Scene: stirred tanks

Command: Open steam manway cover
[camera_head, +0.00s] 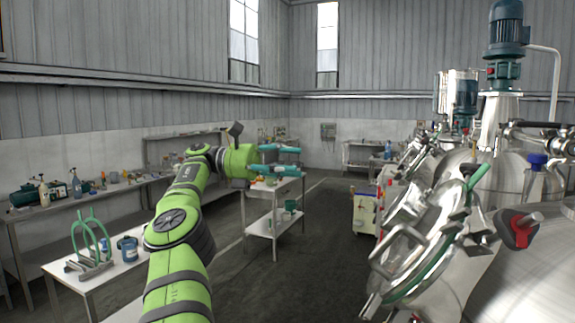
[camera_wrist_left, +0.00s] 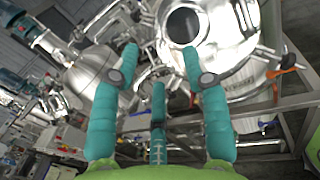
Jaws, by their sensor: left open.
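The steam manway cover (camera_head: 418,238) is a shiny metal disc with a bar handle and a green gasket edge. It stands tilted at the front of the nearest steel tank (camera_head: 545,275) on the right. My left gripper (camera_head: 287,160) is open and empty, with teal fingers, well to the left of the cover and apart from it. In the left wrist view the open fingers (camera_wrist_left: 160,65) point toward steel tanks. A dark round opening (camera_wrist_left: 185,25) shows there beyond the fingertips; I cannot tell which tank it belongs to. My right gripper is not in view.
A small steel cart (camera_head: 262,222) stands below and beyond my left gripper. Benches (camera_head: 95,275) with tools and bottles line the left. A cream cabinet (camera_head: 365,212) stands behind the cover. The dark floor (camera_head: 325,260) between is clear.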

